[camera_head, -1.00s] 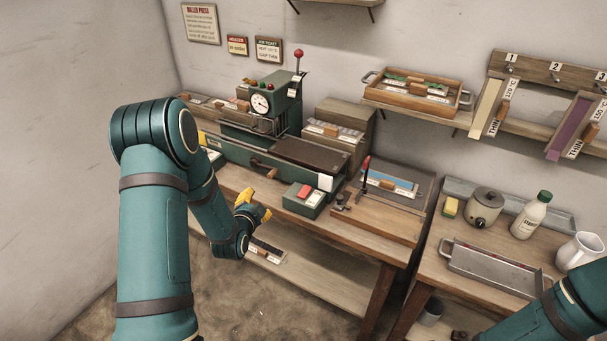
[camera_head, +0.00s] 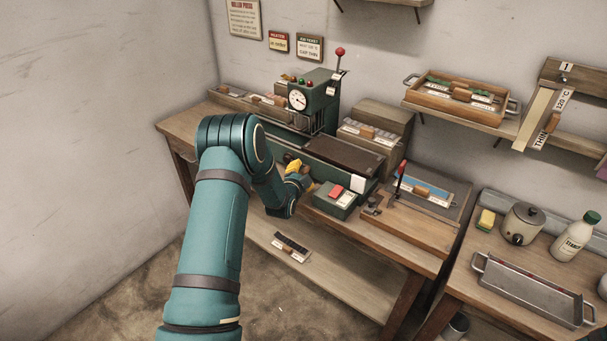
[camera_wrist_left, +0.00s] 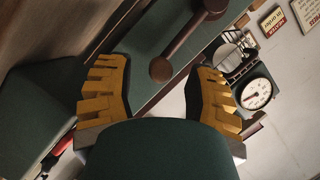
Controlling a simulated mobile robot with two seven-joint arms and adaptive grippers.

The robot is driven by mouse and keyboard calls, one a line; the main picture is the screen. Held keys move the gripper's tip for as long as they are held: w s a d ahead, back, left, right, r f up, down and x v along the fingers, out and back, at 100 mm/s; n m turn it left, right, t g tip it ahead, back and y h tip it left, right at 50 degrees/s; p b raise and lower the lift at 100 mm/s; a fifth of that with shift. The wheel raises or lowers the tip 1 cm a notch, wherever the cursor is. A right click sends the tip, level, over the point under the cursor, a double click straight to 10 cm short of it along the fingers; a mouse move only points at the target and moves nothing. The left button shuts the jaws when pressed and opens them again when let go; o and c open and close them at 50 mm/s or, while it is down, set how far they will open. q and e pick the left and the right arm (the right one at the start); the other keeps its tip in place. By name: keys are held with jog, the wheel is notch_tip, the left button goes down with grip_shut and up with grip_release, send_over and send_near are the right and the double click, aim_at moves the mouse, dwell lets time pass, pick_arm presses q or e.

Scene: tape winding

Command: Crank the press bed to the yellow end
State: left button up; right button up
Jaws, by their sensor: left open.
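The green roller press (camera_head: 318,95) stands on the wooden bench, with a round gauge and a red-knobbed lever. Its bed, a dark flat plate (camera_head: 345,157), lies to the right of the press head. My left gripper (camera_head: 297,178), with yellow fingers, is at the front of the press, left of the button box. In the left wrist view the gripper (camera_wrist_left: 162,72) is open. The brown crank (camera_wrist_left: 182,38), with its round knob, shows between and beyond the fingers, not clasped. The yellow end is not visible; my left arm covers the press's left front. My right gripper is out of view.
The green box with red and white buttons (camera_head: 334,198) sits close to the right of my left gripper. A wooden board with a red-handled lever (camera_head: 402,178) is farther right. A lower shelf (camera_head: 325,268) holds a small strip.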

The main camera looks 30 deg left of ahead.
pick_arm(q)
jog(key=shift+x, duration=0.85)
grip_shut()
